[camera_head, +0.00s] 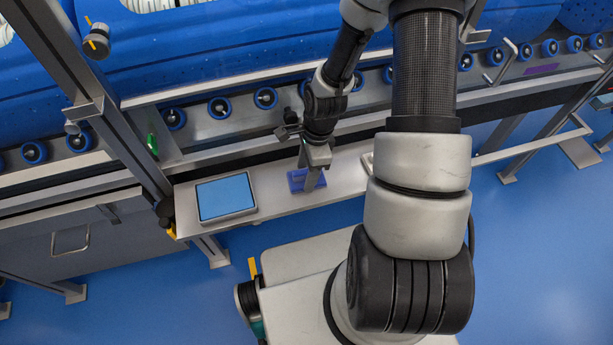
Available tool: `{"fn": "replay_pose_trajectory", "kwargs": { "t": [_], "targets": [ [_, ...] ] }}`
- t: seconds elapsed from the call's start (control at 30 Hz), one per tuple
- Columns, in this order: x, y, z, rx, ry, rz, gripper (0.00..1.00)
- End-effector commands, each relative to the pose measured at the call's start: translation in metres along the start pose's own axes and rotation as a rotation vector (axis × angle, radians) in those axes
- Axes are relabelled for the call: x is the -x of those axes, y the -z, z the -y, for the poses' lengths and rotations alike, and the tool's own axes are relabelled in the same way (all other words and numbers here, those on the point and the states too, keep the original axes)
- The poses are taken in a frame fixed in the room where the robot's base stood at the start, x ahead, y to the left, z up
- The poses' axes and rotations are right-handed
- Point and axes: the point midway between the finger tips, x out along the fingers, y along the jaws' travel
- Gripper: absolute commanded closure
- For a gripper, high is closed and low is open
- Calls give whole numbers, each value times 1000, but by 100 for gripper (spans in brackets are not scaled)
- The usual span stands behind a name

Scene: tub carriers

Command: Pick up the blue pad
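A small dark blue-violet block-like pad (296,176) lies on the light grey shelf (344,178) in front of the roller line. My gripper (309,180) points down at this pad, and its fingers overlap the pad's right part in the picture. The fingers hide some of the pad, and I cannot tell whether they touch it, straddle it or are closed on it. To the left, a flat grey-framed panel with a light blue face (226,197) lies on the same shelf, apart from my gripper.
Behind the shelf runs a conveyor with blue-rimmed rollers (265,98) and large blue tubs (210,45). A metal post (110,110) stands left of the shelf. A handrail (530,147) lies to the right.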

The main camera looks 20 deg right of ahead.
Motion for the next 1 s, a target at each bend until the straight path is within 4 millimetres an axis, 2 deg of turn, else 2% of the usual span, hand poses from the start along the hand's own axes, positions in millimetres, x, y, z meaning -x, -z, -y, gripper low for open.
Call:
{"fn": "replay_pose_trajectory", "kwargs": {
  "t": [0.27, 0.5, 0.97, 1.0],
  "targets": [
    [1, 0, 0, 0, 1, 0, 73],
    [17, -2, -2, 0, 0, -1, 73],
    [16, 2, -91, -2, -3, 0, 73],
    [22, 1, -96, -2, -4, 1, 73]
  ]
}}
